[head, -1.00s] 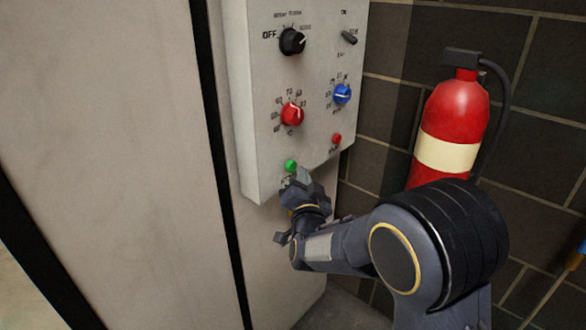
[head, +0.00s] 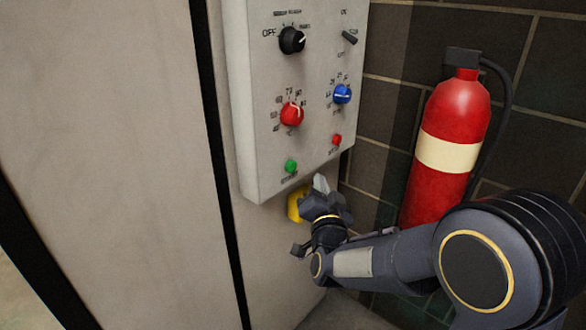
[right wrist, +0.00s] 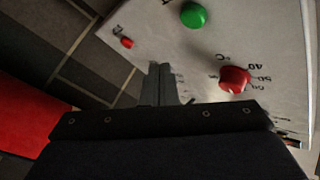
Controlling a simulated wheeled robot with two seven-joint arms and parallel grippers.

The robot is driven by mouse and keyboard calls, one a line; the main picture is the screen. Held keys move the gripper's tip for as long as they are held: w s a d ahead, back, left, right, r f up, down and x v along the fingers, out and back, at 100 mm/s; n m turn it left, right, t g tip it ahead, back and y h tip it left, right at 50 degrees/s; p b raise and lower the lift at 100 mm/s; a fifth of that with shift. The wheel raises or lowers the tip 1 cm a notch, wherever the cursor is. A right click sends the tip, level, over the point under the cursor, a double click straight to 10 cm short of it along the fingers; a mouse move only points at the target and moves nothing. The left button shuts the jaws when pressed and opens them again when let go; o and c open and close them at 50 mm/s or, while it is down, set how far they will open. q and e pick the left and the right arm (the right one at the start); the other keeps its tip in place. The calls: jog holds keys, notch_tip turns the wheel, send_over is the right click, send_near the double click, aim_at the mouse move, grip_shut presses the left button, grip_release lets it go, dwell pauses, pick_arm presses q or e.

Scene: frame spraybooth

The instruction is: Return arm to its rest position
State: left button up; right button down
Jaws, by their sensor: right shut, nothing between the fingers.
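My right gripper (head: 320,184) is shut and empty, just below the lower edge of the control panel (head: 262,150) in the head view. It is apart from the green button (head: 291,166), which is up and left of it. In the right wrist view, the shut fingers (right wrist: 160,82) point toward the panel, with the green button (right wrist: 194,14) and the red knob (right wrist: 235,79) beyond them. My right arm comes in from the lower right of the head view. My left gripper is not in view.
The panel also carries a black knob (head: 292,40), a blue knob (head: 342,94) and a small red button (head: 336,140). A yellow thing (head: 296,204) shows below the panel, partly hidden by the gripper. A red fire extinguisher (head: 450,150) stands by the brick wall, partly behind my arm.

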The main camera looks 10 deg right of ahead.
dwell(0.3)
jog(key=s+d+n+g+y+p, duration=0.1)
jog(key=s+n+g+y+p, duration=0.2)
jog(key=s, duration=1.3)
jog(key=s+d+n+g+y+p, duration=0.2)
jog(key=s+g+p, duration=0.6)
jog(key=s, duration=0.9)
jog(key=r+n+g+y, duration=0.1)
jog(key=n+g, duration=0.1)
jog(key=shift+s+g+p, duration=0.25)
jog(key=shift+g+p, duration=0.05)
jog(key=shift+g, duration=0.1)
